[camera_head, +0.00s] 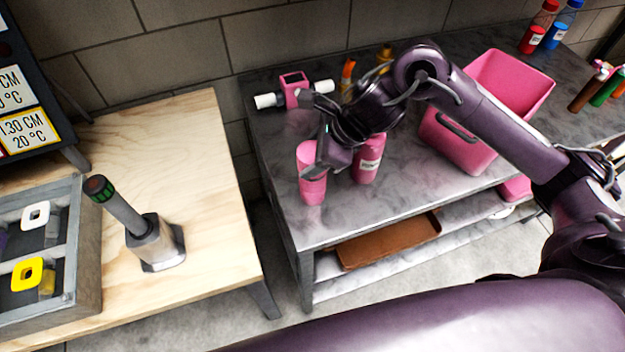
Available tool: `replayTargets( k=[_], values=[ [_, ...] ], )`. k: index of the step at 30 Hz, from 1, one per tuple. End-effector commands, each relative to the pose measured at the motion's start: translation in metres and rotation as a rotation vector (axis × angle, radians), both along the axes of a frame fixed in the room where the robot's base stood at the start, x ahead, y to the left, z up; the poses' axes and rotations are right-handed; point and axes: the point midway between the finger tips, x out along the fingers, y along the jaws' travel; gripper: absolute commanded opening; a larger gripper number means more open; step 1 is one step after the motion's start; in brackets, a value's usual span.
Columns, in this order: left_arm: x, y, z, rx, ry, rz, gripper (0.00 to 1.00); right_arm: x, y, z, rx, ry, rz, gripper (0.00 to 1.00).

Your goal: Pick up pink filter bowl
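Two pink cylinders stand upright on the dark grey table. The left pink filter bowl (311,190) is near the table's front left edge. The other pink cylinder (370,158) has a white label and stands just right of it. My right gripper (318,168) reaches down from the upper right and its fingers are at the left bowl's upper part. The gripper and wrist hide part of that bowl, and I cannot tell whether the fingers are closed on it. My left gripper is not in view.
A pink filter housing (293,90) with white pipe ends lies behind. A large pink bin (505,84) stands at the right. Bottles stand at the back right corner. A brown tray (388,241) is on the lower shelf. A wooden table (190,130) with a green-topped tool (150,240) is at left.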

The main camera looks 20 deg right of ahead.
Motion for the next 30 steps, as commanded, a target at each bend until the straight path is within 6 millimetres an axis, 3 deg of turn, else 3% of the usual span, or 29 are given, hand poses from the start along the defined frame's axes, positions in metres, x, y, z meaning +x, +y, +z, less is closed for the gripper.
replayTargets(
  k=[1,9,17,22,26,30],
  values=[
    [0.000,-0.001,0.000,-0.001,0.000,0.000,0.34,0.000,0.000,0.000,0.000,0.000,0.000,0.51],
    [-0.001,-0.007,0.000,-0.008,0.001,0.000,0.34,0.000,0.000,0.001,0.001,-0.001,0.000,0.18],
    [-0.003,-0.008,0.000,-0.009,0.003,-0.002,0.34,0.000,0.000,0.002,0.000,-0.002,0.000,0.18],
    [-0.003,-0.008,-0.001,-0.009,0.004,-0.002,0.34,0.001,0.000,0.014,0.002,-0.006,0.000,0.18],
    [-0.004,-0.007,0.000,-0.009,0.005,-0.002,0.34,0.002,0.000,0.037,0.000,-0.009,0.001,0.17],
    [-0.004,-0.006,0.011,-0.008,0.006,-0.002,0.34,0.002,-0.001,0.075,-0.003,-0.013,0.001,0.17]
  ],
)
